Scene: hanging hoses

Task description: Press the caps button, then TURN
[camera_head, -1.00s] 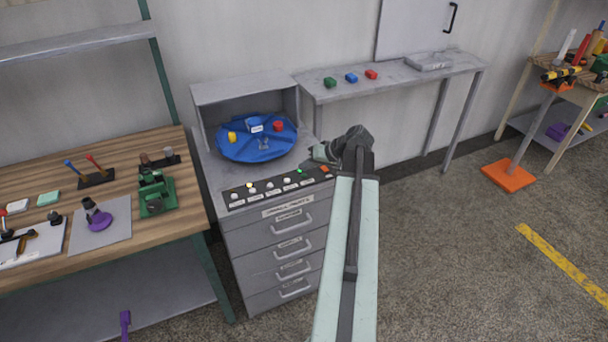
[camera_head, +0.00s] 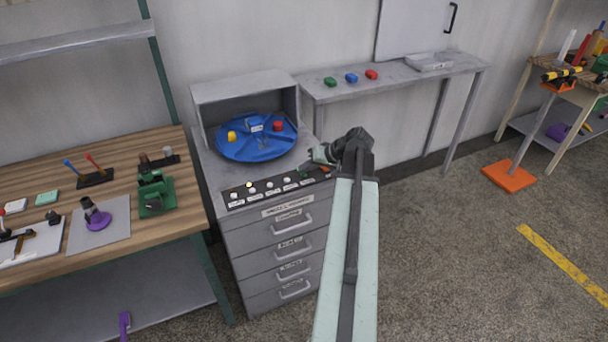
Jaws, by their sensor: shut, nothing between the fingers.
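The black button panel (camera_head: 278,188) lies along the front top of the grey drawer cabinet. It has a row of white buttons with labels too small to read. The light above the left part of the row (camera_head: 249,184) glows yellow. My gripper (camera_head: 306,168) is shut and empty, low over the panel's right end. Its tips hide part of that end, and I cannot tell whether they touch a button. A blue round turntable (camera_head: 240,152) sits in the open grey box behind the panel. It carries a yellow piece (camera_head: 232,137) and a red piece (camera_head: 277,126).
A wooden bench (camera_head: 140,215) with small tools and a green vise-like device (camera_head: 155,193) stands at left. A grey shelf table (camera_head: 400,78) with green, blue and red blocks is behind my arm. The floor at right is mostly clear, with an orange stand base (camera_head: 509,175).

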